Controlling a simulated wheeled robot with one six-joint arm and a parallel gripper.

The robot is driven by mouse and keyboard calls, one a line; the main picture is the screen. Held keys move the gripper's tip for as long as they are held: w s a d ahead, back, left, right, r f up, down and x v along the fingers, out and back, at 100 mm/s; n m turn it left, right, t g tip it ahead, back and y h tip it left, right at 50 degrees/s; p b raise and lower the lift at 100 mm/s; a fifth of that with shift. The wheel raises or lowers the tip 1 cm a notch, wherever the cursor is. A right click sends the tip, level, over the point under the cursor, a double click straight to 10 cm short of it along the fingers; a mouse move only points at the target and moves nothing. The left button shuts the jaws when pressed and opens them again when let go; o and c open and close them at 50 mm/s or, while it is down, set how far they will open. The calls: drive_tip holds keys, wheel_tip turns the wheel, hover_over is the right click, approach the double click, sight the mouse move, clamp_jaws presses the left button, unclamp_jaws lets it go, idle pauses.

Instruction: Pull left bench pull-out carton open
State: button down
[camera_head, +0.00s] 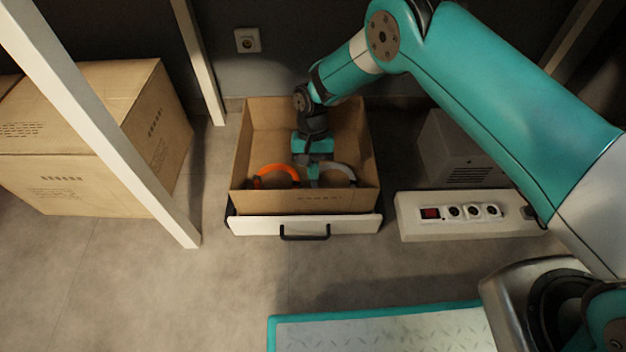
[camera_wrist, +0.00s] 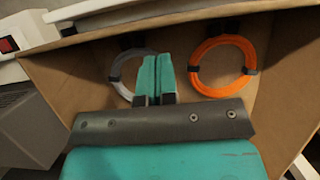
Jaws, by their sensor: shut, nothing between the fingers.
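The pull-out carton (camera_head: 255,201) is an open-topped cardboard box on the floor, with a white front panel (camera_head: 258,226) and a black bar handle (camera_head: 304,238). An orange coil (camera_head: 274,170) and a grey coil (camera_head: 338,167) are inside near the front wall. My gripper (camera_head: 313,160) points down over the carton's inside, behind the handle and apart from it. In the wrist view, its teal fingers (camera_wrist: 155,78) are shut and empty, overlapping the grey coil (camera_wrist: 122,78), with the orange coil (camera_wrist: 222,65) to the right.
A closed cardboard box (camera_head: 75,185) stands left, behind a slanting white post (camera_head: 105,130). A power strip (camera_head: 470,212) and a grey unit (camera_head: 460,150) are to the right. A teal-edged plate (camera_head: 385,332) lies in front. Floor before the carton is clear.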

drive_tip(key=shift+s+b, duration=0.3)
drive_tip(key=shift+s, duration=0.75)
